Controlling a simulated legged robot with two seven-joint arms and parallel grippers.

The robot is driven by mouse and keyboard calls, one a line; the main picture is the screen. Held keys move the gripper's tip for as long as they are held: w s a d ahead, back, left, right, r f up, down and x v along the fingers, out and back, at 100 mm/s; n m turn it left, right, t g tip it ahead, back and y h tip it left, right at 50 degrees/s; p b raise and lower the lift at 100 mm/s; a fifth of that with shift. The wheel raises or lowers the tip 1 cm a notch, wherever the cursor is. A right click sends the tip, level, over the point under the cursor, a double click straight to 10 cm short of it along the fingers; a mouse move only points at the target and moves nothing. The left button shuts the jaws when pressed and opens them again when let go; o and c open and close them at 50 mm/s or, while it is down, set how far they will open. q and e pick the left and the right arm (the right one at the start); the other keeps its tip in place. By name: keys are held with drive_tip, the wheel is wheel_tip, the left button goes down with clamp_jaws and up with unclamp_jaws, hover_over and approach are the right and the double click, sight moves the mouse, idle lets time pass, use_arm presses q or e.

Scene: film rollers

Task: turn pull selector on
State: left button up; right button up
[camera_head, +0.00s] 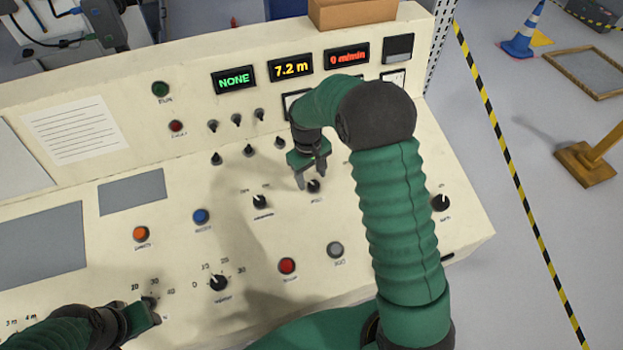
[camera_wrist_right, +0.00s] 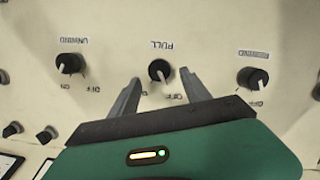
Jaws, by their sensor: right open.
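The pull selector (camera_wrist_right: 159,69) is a black round knob with a pale pointer, under an upside-down PULL label in the right wrist view. Its pointer leans to the lower right, toward the OFF mark. It also shows in the head view (camera_head: 314,187). My right gripper (camera_wrist_right: 161,76) is open, with one finger on each side of the knob and gaps visible between. In the head view my right gripper (camera_head: 311,178) reaches down over the panel at the knob. My left gripper (camera_head: 150,315) is at the lower left, near a dial; its jaw opening is unclear.
The UNWIND knob (camera_wrist_right: 69,63) and REWIND knob (camera_wrist_right: 252,78) flank the selector. The cream panel (camera_head: 130,230) also has a red button (camera_head: 287,266), a grey button (camera_head: 335,250) and toggle switches (camera_head: 248,151). The display (camera_head: 233,79) reads NONE.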

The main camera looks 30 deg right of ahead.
sight(313, 186)
drive_tip(key=shift+s+d+f, duration=0.1)
drive_tip(key=shift+s+f, duration=0.1)
drive_tip(key=shift+f, duration=0.4)
drive_tip(key=shift+s+f, duration=0.15)
drive_tip(key=shift+f, duration=0.4)
drive_tip(key=shift+w, duration=0.1)
clamp_jaws()
